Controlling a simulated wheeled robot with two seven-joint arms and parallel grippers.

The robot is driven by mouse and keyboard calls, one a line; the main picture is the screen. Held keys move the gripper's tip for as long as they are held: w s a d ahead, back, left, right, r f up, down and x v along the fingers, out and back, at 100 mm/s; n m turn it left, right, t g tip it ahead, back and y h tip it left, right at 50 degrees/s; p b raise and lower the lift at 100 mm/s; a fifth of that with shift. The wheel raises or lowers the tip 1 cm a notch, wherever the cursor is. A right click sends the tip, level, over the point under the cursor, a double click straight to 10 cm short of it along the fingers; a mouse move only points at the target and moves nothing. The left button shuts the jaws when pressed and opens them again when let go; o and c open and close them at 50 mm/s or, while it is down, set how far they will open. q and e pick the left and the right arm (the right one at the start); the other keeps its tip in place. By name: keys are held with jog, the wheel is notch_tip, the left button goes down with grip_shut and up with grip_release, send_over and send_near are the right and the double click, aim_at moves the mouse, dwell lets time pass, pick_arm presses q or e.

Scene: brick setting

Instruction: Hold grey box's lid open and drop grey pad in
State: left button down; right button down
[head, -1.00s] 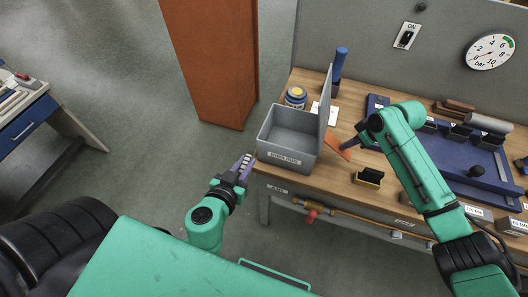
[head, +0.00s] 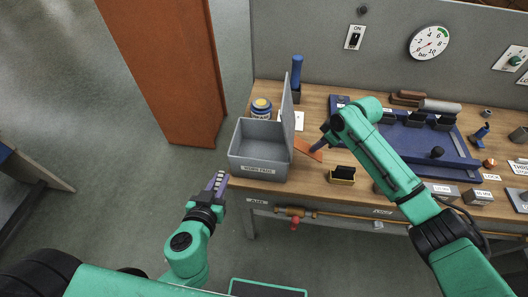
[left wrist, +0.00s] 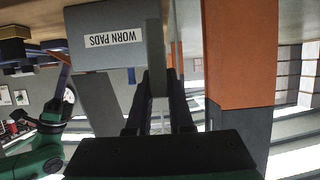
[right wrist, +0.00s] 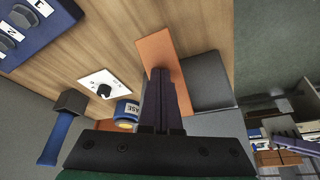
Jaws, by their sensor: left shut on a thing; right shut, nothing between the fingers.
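The grey box (head: 258,166), labelled "WORN PADS", stands at the bench's left front corner; its front also shows in the left wrist view (left wrist: 90,54). Its lid (head: 287,118) stands up along the right side, so the box is open and looks empty. My left gripper (head: 219,178) is just left of the box's front, below its rim. It is shut on the grey pad (left wrist: 155,45), which stands between its fingers in the left wrist view. My right gripper (right wrist: 160,75) is shut and empty, right of the lid; I cannot tell whether it touches it.
An orange flat piece (head: 308,150) lies by the right gripper's tips. A yellow-and-blue jar (head: 261,108) and a blue-handled tool (head: 296,75) stand behind the box. A small black-and-yellow block (head: 342,175) and a blue tray (head: 430,145) are to the right. An orange pillar (head: 165,75) rises at left.

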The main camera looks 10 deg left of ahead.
pick_arm(q)
jog(key=w+d+r, duration=0.3)
jog(key=w, duration=0.6)
jog(key=w+d+r, duration=0.4)
jog(key=w, duration=0.6)
notch_tip(320, 180, down, 6)
jog(key=shift+s+a, duration=0.2)
jog(key=c, duration=0.7)
grip_release()
jog(key=shift+c, duration=0.2)
jog(key=v, duration=1.2)
jog(key=shift+s+a+f, duration=0.1)
